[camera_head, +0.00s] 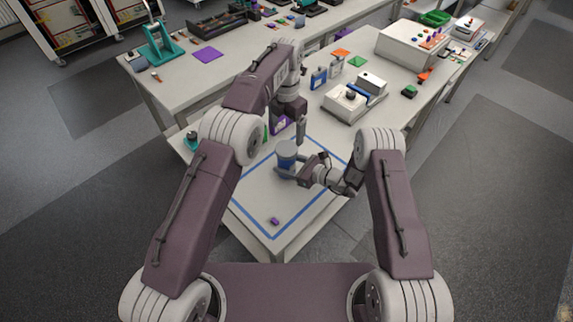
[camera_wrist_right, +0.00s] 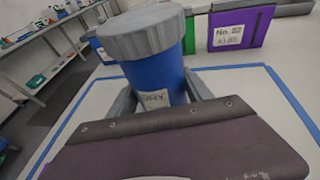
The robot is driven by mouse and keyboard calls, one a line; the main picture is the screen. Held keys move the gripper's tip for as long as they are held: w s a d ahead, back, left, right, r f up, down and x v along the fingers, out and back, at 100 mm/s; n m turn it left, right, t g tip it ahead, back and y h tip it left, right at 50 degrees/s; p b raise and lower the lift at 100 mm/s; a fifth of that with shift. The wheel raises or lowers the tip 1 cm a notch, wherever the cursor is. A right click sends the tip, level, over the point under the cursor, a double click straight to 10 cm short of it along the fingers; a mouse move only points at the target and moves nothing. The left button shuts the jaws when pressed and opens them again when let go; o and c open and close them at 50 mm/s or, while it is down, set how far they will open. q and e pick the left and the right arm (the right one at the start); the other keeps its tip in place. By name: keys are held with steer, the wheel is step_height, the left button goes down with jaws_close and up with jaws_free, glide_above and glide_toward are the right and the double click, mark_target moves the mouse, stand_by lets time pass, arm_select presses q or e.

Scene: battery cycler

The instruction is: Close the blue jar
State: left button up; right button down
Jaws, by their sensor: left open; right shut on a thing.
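The blue jar (camera_head: 287,166) stands upright on the table inside the blue taped outline. A grey lid (camera_head: 286,148) sits on top of it; I cannot tell how tightly. In the right wrist view the jar (camera_wrist_right: 160,80) has a white label, and the lid (camera_wrist_right: 143,32) covers its mouth. My right gripper (camera_head: 289,174) is shut on the jar's lower body from the right. My left gripper (camera_head: 301,130) is open, pointing down just behind and right of the lid, apart from it; its fingers are partly hidden.
A purple bin (camera_wrist_right: 240,27) stands behind the jar. A small purple piece (camera_head: 274,221) lies near the table's front corner. A white device (camera_head: 350,98) and blue bottles (camera_head: 319,78) stand farther back. The taped area around the jar is mostly clear.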

mark_target(286, 148)
arm_select(q)
steer(key=shift+f, duration=4)
